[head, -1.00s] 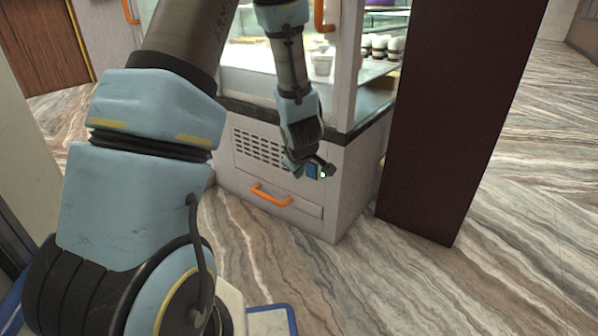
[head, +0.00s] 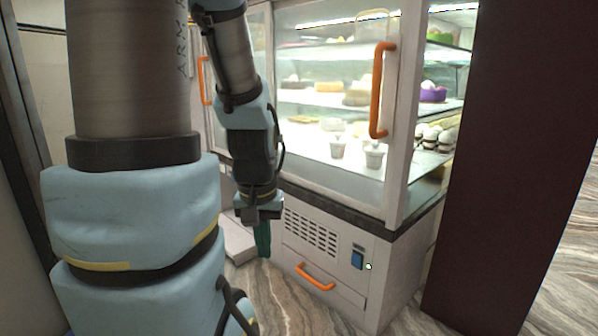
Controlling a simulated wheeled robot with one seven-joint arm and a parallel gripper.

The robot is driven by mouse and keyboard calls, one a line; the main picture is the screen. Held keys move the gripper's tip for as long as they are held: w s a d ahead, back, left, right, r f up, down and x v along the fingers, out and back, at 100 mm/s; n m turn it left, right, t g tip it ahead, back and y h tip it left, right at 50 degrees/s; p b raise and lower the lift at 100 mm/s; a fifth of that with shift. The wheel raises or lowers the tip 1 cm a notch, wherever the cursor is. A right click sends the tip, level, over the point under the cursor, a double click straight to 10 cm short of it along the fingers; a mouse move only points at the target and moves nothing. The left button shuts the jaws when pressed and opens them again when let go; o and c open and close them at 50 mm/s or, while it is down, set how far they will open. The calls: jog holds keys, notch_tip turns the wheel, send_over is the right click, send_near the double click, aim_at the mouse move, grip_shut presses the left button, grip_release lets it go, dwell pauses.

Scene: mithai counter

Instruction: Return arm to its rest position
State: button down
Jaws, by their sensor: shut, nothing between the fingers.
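My arm (head: 130,215) fills the left of the head view, with its upper links rising out of the top edge. The forearm comes back down to my gripper (head: 262,240), which points downward in front of the left side of the display case's lower cabinet. Its teal fingers are together, with nothing seen between them. The gripper is apart from the orange drawer handle (head: 315,277), which is lower and to the right.
A glass display case (head: 330,100) with sweets and cups inside stands ahead, its glass front with an orange handle (head: 382,90). Its base has a vent and a blue switch (head: 357,259). A dark maroon pillar (head: 510,160) stands right. Marble floor (head: 560,270) lies beyond it.

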notch_tip(320, 180, up, 37)
jog(key=p, duration=3.5)
jog(key=shift+w+f, duration=0.1)
